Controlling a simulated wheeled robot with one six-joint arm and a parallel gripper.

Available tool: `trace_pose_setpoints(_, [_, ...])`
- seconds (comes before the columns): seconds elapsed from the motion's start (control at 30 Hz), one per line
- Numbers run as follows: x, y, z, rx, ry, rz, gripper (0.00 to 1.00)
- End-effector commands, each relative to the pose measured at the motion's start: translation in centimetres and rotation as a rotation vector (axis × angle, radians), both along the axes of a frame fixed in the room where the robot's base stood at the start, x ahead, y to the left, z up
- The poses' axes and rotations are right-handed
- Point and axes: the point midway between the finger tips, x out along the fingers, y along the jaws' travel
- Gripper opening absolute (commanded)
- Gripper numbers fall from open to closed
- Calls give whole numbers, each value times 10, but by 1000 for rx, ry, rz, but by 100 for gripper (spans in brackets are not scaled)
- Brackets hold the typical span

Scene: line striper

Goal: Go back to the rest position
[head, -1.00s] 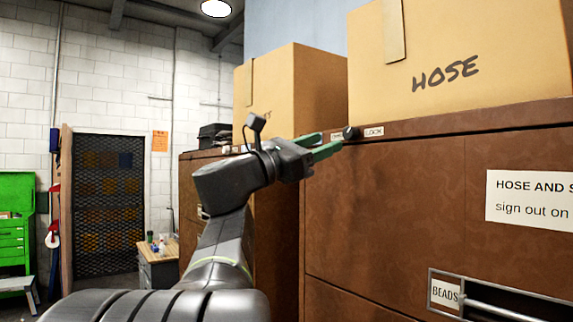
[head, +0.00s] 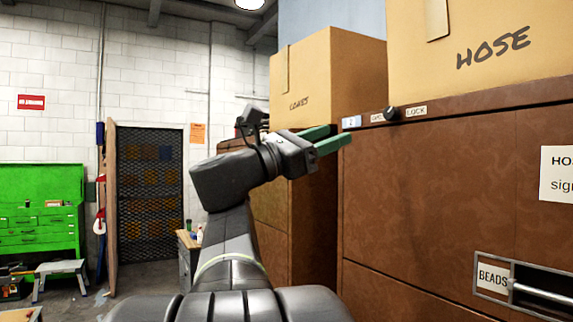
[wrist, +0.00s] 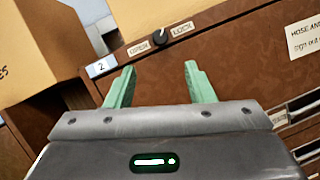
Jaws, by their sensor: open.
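My gripper (head: 330,139) has two green fingers and is raised in front of the brown cabinet. In the wrist view my gripper (wrist: 158,84) is open, with nothing between its fingers. Ahead of it is the cabinet's black knob (wrist: 159,37), between the OPEN and LOCK labels. The knob also shows in the head view (head: 391,113), to the right of the fingertips and apart from them. My arm reaches up from the bottom of the head view and hides part of the cabinets behind it.
The brown cabinet (head: 420,190) fills the right, with a BEADS drawer handle (head: 540,290). A HOSE box (head: 480,60) and a second carton (head: 325,85) stand on top of the cabinets. A green tool chest (head: 40,215), step stool (head: 60,272) and mesh door (head: 150,200) are at left.

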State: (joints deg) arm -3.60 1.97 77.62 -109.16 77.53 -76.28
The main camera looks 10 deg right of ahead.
Motion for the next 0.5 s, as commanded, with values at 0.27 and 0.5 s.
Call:
trace_pose_setpoints(0.27, [1,-5,3,0,1,-1,49])
trace_pose_setpoints(0.5, [7,-33,15,-1,0,-5,49])
